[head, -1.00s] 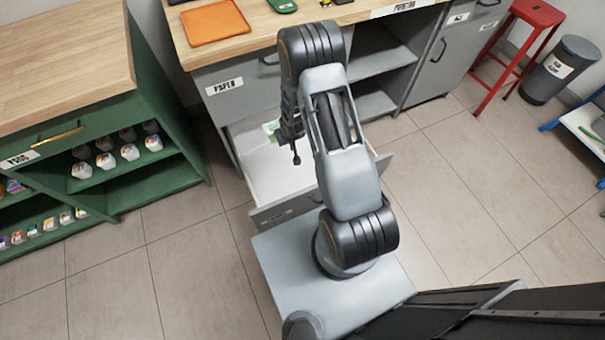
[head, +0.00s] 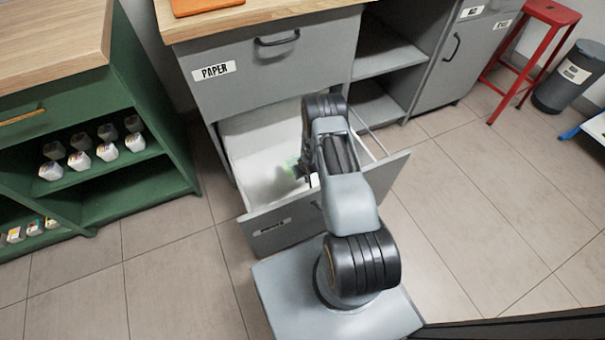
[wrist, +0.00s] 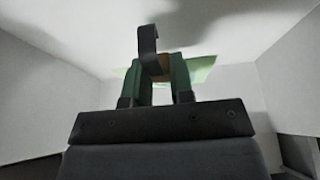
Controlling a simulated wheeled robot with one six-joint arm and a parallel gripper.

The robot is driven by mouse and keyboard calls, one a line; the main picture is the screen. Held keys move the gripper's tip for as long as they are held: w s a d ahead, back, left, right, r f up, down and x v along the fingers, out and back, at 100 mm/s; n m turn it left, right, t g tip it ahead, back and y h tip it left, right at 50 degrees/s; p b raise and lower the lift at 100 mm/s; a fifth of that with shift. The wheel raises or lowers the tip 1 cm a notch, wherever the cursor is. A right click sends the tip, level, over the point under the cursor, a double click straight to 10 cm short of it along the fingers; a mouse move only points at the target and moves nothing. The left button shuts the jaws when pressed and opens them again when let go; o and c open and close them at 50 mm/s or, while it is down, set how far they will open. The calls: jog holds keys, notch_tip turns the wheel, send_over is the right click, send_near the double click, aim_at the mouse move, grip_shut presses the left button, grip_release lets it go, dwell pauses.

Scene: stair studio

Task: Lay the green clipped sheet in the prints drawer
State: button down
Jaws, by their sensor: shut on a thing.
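The prints drawer (head: 262,222) is the lower drawer of the grey cabinet and stands pulled open, its white inside showing. My gripper (head: 304,170) is down inside the drawer, mostly hidden by my arm in the head view. In the wrist view my gripper (wrist: 158,72) is shut on the dark clip (wrist: 149,42) of the green clipped sheet (wrist: 204,70). The pale green sheet spreads beyond the fingers, with the drawer's white walls around it. A bit of the sheet (head: 289,166) also shows in the head view. Whether it touches the drawer floor I cannot tell.
The shut paper drawer (head: 275,68) is above the open one. A green shelf unit (head: 140,180) with several bottles stands at the left. A red stool (head: 548,14) and a grey bin (head: 570,78) are at the right. Bare tiled floor lies on both sides.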

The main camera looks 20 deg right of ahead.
aim_at(302, 185)
jog(key=shift+f+b, duration=3.5)
jog(key=shift+f, duration=1.2)
jog(key=shift+f+b, duration=0.1)
jog(key=shift+b, duration=0.35)
jog(key=c, duration=0.9)
grip_release()
jog(key=shift+r+p, duration=3.15)
jog(key=shift+r, duration=0.9)
